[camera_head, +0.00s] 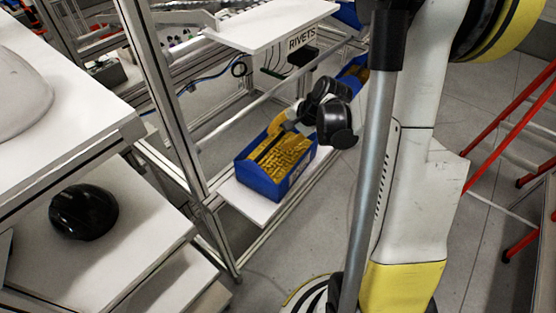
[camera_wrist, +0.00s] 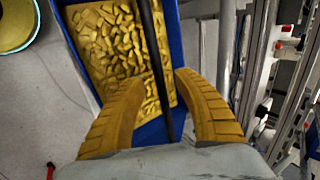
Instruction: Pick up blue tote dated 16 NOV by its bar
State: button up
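A blue tote (camera_head: 259,181) filled with yellow pieces stands on a low white shelf in the head view. No 16 NOV date is readable on it. The tote also fills the upper middle of the wrist view (camera_wrist: 176,42). Its dark bar (camera_wrist: 157,45) runs lengthwise above the yellow pieces. My gripper (camera_wrist: 159,78) has its two yellow ribbed fingers apart, one on each side of the bar, with gaps between. In the head view my gripper (camera_head: 277,127) is above the tote's back end, partly hidden by my wrist.
A rack post (camera_head: 178,115) stands left of the tote, with a white shelf marked RIVETS (camera_head: 272,25) above. Another blue tote (camera_head: 352,72) is behind. A black helmet shell (camera_head: 83,212) lies on a white shelf at left. Red rails (camera_head: 510,135) stand at right.

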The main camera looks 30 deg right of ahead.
jog(key=shift+w+a+f, duration=0.2)
jog(key=shift+w+f, duration=0.1)
jog(key=shift+f, duration=0.25)
grip_shut()
jog(key=shift+r, duration=0.15)
